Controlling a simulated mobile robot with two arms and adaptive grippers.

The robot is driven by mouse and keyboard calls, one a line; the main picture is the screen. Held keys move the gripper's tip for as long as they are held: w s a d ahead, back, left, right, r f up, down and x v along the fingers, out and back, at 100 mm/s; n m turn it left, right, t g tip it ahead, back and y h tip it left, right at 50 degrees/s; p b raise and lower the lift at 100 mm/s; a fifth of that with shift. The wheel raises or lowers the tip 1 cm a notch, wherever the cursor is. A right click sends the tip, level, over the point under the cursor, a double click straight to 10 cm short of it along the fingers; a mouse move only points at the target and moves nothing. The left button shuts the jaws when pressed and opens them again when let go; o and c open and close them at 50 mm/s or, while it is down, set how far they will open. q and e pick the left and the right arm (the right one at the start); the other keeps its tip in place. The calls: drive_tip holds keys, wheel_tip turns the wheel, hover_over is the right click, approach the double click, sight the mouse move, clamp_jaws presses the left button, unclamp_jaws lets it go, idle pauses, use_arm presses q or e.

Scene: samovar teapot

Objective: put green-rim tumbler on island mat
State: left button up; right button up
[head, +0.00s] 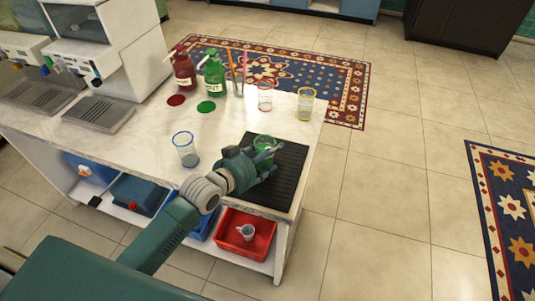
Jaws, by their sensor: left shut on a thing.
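The green-rim tumbler (265,143) is at the far side of the island mat, partly hidden behind my left gripper. My left gripper (268,158) is shut on this tumbler. The island mat (281,183) is a dark ribbed rectangle at the right front of the counter. The tumbler and gripper are over the mat's left part; I cannot tell whether the tumbler's base touches it. My right gripper is not in view.
A blue-rim tumbler (186,150) stands left of my gripper. A red-rim tumbler (265,97) and an amber-rim tumbler (306,103) stand behind. Red (184,72) and green (214,77) bottles stand farther back.

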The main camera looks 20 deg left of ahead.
use_arm(q)
drive_tip(key=o, duration=1.3)
drive_tip(key=shift+c, duration=0.2)
drive_tip(key=b+v, duration=0.1)
drive_tip(key=v, duration=1.1)
